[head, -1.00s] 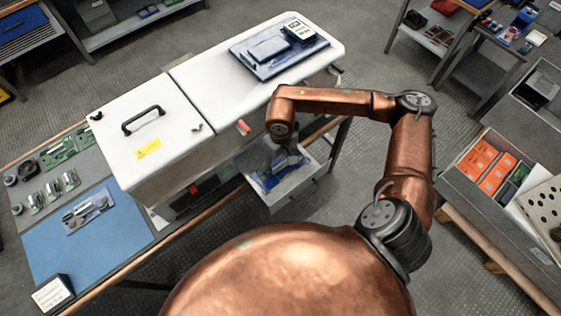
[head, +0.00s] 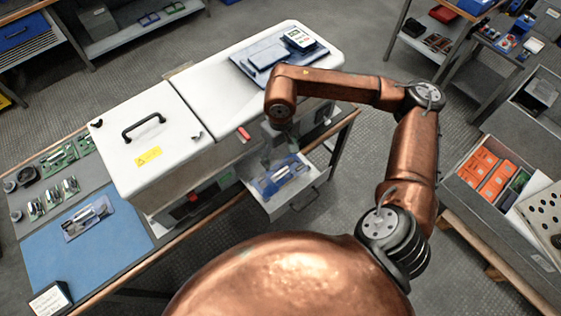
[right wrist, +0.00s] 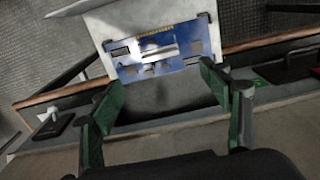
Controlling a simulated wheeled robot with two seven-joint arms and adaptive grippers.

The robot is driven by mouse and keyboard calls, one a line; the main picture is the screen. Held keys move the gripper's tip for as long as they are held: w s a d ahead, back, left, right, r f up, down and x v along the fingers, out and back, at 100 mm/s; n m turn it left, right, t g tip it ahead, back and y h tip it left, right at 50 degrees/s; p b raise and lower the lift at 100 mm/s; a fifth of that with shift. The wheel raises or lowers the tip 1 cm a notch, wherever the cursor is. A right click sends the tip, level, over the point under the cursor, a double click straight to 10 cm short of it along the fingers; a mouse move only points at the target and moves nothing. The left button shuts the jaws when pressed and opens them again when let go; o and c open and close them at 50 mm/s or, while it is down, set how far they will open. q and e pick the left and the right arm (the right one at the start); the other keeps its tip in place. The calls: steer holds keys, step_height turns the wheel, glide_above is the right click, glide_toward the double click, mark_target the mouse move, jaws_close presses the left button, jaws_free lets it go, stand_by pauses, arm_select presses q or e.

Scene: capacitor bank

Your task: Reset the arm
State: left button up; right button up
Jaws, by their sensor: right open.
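My copper right arm reaches over from the right in the head view. Its gripper (head: 268,155) hangs just in front of the white cabinet (head: 240,95), above the back of the pulled-out drawer (head: 311,190). In the right wrist view the gripper (right wrist: 160,82) has its two green-sided fingers wide apart with nothing between them. My left gripper is in neither view.
A blue mat (head: 100,250) with a part lies on the bench at the left. A bin with orange boxes (head: 485,165) stands at the right. Open floor lies between bench and bin.

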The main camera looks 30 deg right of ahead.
steer(key=shift+r, duration=0.85)
